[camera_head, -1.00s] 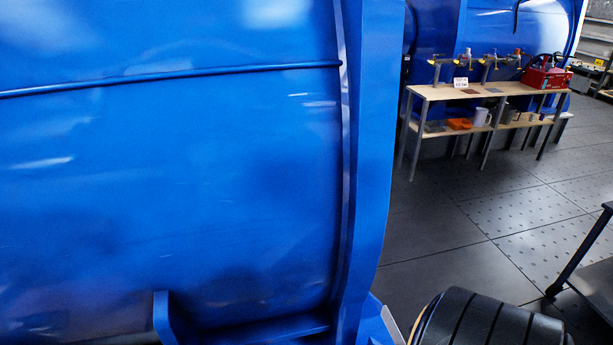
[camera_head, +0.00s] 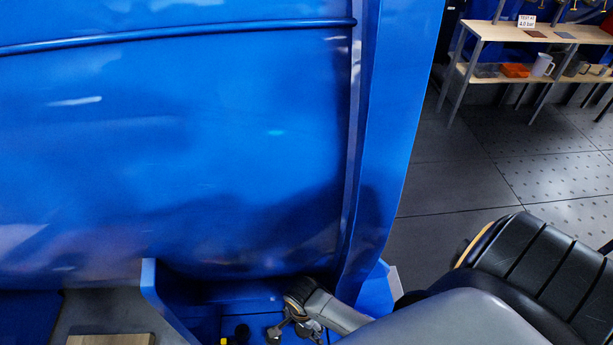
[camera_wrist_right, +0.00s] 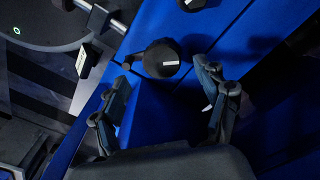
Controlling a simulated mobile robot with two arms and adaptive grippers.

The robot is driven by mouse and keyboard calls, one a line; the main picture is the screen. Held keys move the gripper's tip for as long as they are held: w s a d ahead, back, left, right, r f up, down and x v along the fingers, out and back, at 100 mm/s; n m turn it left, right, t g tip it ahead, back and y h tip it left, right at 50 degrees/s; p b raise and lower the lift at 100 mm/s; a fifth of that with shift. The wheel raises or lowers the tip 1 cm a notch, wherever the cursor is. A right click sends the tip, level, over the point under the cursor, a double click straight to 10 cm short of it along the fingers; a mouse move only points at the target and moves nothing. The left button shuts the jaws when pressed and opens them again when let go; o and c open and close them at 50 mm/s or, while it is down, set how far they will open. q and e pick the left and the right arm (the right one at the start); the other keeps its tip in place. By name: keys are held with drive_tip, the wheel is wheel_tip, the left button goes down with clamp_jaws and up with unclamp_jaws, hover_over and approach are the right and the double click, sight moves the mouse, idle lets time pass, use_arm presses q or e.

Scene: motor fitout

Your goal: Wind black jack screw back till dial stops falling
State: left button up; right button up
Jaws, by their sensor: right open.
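A round black knob (camera_wrist_right: 162,58) with a white mark, which looks like the jack screw's head, stands on a blue surface in the right wrist view. My right gripper (camera_wrist_right: 164,88) is open, with one finger on each side below the knob, apart from it and empty. In the head view the right gripper (camera_head: 302,318) is low, beside the blue housing, partly cut off by the bottom edge. Small dark knobs (camera_head: 242,332) show left of it. I cannot make out a dial face. My left gripper is not in view.
The large blue housing (camera_head: 180,150) with its upright flange (camera_head: 385,140) fills the left. A wooden block (camera_head: 110,340) lies at the bottom left. A workbench (camera_head: 520,35) stands at the back right beyond clear floor (camera_head: 450,170). A metal rod (camera_wrist_right: 108,14) crosses the wrist view's top left.

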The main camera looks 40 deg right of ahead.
wheel_tip(320, 180, down, 5)
drive_tip(key=shift+r+b, duration=0.2)
drive_tip(key=shift+b, duration=0.35)
drive_tip(key=c, duration=1.2)
